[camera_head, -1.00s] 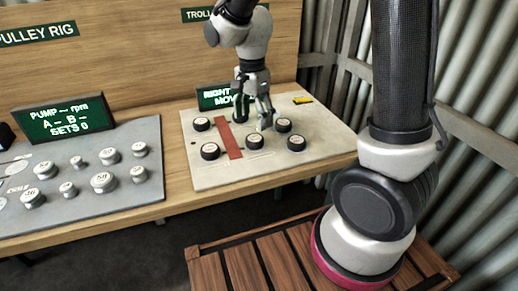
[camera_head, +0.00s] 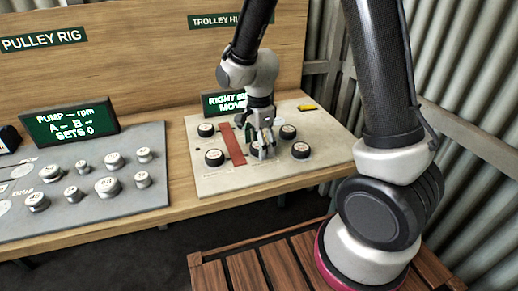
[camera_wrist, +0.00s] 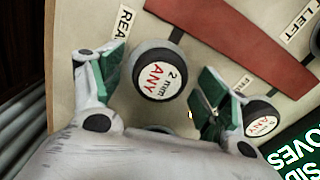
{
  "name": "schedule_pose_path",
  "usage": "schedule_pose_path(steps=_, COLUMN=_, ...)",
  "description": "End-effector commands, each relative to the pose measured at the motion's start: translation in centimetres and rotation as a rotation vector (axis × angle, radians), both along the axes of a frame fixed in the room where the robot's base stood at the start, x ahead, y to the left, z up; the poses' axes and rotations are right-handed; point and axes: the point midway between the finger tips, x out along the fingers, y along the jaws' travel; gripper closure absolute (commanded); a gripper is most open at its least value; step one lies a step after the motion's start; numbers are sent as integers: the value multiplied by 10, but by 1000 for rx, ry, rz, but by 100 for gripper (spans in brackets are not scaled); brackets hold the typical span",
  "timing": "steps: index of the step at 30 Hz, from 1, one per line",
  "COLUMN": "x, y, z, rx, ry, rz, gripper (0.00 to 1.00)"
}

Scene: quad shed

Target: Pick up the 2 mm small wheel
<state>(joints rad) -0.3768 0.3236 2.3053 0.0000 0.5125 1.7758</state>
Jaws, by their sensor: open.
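The 2 mm small wheel is a black-rimmed round piece with a white top reading "2 mm ANY" (camera_wrist: 160,75) in the wrist view. It stands on the pale board between the green-padded fingers of my gripper (camera_wrist: 160,92), which is open. A gap shows between the wheel and each finger. In the head view my gripper (camera_head: 262,146) is low over the front middle of the board and mostly hides the wheel there.
Other black wheels stand on the pale board (camera_head: 225,182): one at front left (camera_head: 214,157), one at right (camera_head: 300,150), one behind it (camera_head: 288,131), one at back left (camera_head: 206,130). A red strip (camera_head: 232,145) lies left of my gripper. A grey board (camera_head: 95,205) holds several metal weights.

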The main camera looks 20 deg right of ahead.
Motion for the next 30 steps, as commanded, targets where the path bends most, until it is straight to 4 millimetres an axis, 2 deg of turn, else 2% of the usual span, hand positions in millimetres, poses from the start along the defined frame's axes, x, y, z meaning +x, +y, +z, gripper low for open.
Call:
schedule_pose_path(steps=2, x=0, y=0, z=0, rx=0, ry=0, rz=0, gripper=28)
schedule_pose_path(steps=9, x=0, y=0, z=0, rx=0, ry=0, rz=0, gripper=72)
schedule_pose_path(steps=10, x=0, y=0, z=0, rx=0, ry=0, rz=0, gripper=75)
schedule_pose_path(steps=20, x=1, y=0, z=6, rx=1, ry=-3, rz=1, gripper=75)
schedule_pose_path(steps=23, x=1, y=1, z=22, rx=2, ry=-6, rz=1, gripper=75)
schedule_pose_path(steps=30, x=1, y=0, z=73, rx=2, ry=-4, rz=0, gripper=75)
